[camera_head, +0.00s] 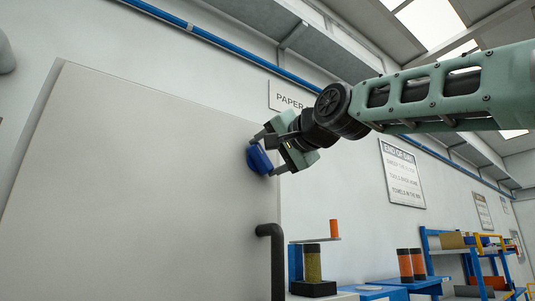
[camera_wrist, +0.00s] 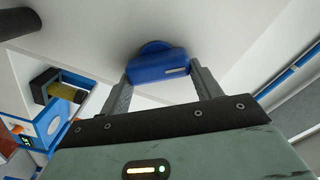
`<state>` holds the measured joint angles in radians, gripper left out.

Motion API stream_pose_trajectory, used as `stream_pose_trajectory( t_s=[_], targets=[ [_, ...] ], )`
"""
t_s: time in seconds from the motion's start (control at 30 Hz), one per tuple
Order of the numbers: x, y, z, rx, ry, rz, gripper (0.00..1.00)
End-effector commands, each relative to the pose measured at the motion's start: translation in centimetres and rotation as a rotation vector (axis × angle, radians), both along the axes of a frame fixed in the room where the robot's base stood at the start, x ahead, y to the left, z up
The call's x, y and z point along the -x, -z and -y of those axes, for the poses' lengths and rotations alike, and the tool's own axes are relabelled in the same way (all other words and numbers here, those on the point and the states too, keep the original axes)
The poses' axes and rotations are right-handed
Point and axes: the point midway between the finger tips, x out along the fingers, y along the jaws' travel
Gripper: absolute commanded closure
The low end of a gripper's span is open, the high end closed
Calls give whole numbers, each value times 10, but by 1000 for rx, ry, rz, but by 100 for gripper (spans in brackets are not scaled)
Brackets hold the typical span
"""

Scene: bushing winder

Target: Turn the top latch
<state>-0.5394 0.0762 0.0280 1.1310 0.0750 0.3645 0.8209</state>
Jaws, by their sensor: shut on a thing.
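The top latch (camera_head: 259,160) is a blue knob on the upper right part of a large pale grey panel (camera_head: 150,190). In the wrist view the latch (camera_wrist: 158,65) is a blue bar on a round blue base, with a small light mark near one end. My gripper (camera_head: 265,157) reaches it from the right, and its two grey fingers stand on either side of the bar. In the wrist view my gripper (camera_wrist: 160,82) is shut on the latch, one finger at each end of the bar. The contact faces are partly hidden.
A dark bent handle (camera_head: 272,250) stands out from the panel's right edge below the latch. Wall signs (camera_head: 402,175) hang behind my arm.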

Motion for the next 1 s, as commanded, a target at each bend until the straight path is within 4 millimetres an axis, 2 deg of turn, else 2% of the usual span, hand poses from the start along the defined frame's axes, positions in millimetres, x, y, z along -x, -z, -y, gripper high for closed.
stream_pose_trajectory(
  t_s=[0.6, 1.0],
  targets=[
    [-2, 5, 3, -437, 1, -295, 59],
    [-2, 7, 3, -562, 1, -380, 59]
  ],
)
